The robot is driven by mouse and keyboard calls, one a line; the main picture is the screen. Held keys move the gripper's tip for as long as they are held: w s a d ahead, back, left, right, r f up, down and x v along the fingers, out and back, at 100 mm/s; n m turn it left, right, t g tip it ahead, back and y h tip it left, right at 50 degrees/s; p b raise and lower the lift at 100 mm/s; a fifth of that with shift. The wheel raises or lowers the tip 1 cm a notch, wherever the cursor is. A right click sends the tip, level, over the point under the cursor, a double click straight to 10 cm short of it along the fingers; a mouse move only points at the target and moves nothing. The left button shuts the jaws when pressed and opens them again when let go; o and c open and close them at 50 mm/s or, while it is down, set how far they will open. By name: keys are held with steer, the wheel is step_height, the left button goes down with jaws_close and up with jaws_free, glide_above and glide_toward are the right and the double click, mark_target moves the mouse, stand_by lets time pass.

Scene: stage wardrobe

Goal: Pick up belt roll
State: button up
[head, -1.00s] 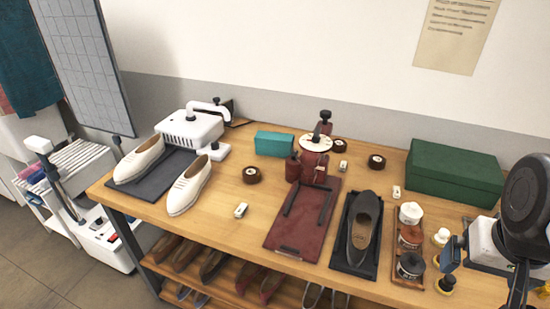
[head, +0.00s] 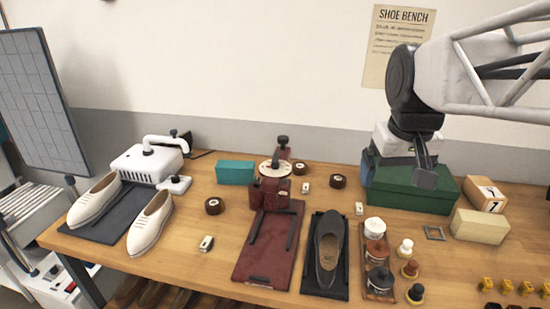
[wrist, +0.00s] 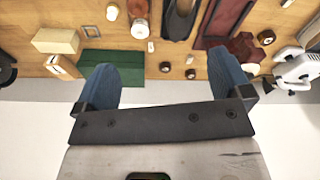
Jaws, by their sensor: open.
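Three dark brown rolls with pale centres, which look like belt rolls, lie on the bench. One roll (head: 214,206) lies left of the dark red stand. The second roll (head: 338,181) and third roll (head: 299,168) lie right of the stand, towards the back. In the wrist view, rolls show at the right (wrist: 266,37) and near the middle (wrist: 190,74). My gripper (head: 396,168) is in front of and partly over the green box, to the right of all the rolls. Its blue fingers (wrist: 165,64) are wide apart and empty.
A green box (head: 410,195) stands under my gripper. A dark red mat (head: 268,245), black shoe tray (head: 337,285) and jar tray (head: 378,292) occupy the middle front. A teal box (head: 235,172), white machine (head: 147,165) and white shoes (head: 150,224) are to the left.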

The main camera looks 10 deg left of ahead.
steer(key=w+a+r+n, duration=0.2)
steer(key=w+a, duration=0.7)
steer(key=n+g, duration=0.2)
steer(key=n, duration=0.5)
glide_above(214, 203)
step_height(214, 203, down, 8)
step_height(214, 203, down, 22)
steer(key=shift+f, duration=1.3)
